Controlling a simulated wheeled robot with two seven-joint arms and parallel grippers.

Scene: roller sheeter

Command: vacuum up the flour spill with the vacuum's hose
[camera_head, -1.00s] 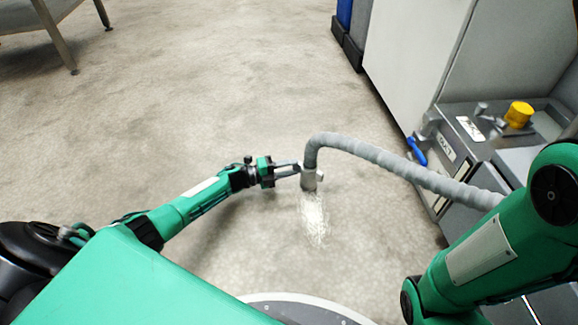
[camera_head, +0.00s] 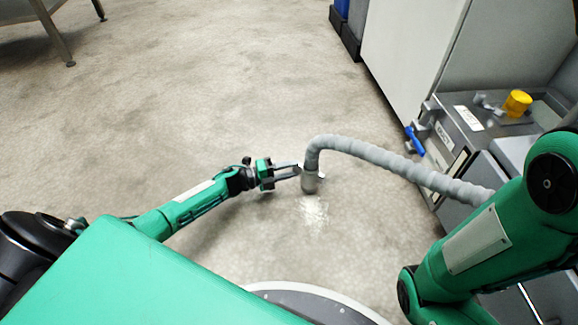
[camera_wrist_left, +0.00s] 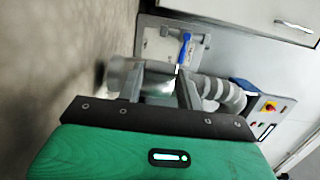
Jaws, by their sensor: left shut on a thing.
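The grey ribbed vacuum hose (camera_head: 390,160) arches from the right, where my right arm hides its far end, to a metal nozzle (camera_head: 310,181) pointing down. My left gripper (camera_head: 299,170) is shut on the nozzle. In the left wrist view the gripper's fingers (camera_wrist_left: 162,85) lie on both sides of the nozzle, with the hose (camera_wrist_left: 222,93) running off to the right. The flour spill (camera_head: 314,214) is a faint white patch on the floor just below and in front of the nozzle. Whether the nozzle touches the floor is unclear. My right gripper is out of view.
A metal table leg (camera_head: 55,38) is at the far left. The floor between is clear.

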